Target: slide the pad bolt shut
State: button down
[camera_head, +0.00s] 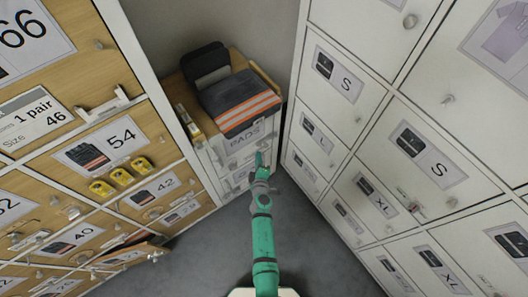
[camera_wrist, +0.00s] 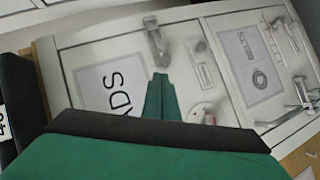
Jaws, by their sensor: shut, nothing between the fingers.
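The pad compartment's pale front carries a PADS label (camera_head: 245,135), which shows in part in the wrist view (camera_wrist: 108,85). To the right of the label in the wrist view are a metal handle-like fitting (camera_wrist: 157,42), a small knob (camera_wrist: 201,46), a narrow plate (camera_wrist: 206,75) and a round fitting with a red mark (camera_wrist: 200,112). I cannot tell which of these is the bolt, or how far it is slid. My gripper (camera_head: 259,158) is shut and empty before this front. Its green fingertips (camera_wrist: 160,78) show below the handle-like fitting; contact is unclear.
A front with a BELTS label (camera_wrist: 249,73) adjoins, with its own metal fittings. A dark garment with orange stripes (camera_head: 240,103) lies on top of the cabinet. Wooden lockers (camera_head: 90,190) stand left, white lockers (camera_head: 400,150) right. Grey floor (camera_head: 215,255) is open between them.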

jog(key=shift+w+a+f, duration=0.1)
jog(key=shift+w+f, duration=0.2)
jog(key=shift+w, duration=0.2)
jog(key=w, duration=0.1)
jog(key=w+d+f, duration=0.2)
jog(key=shift+w+d, duration=0.25)
jog(key=shift+w, duration=0.15)
dwell(0.5)
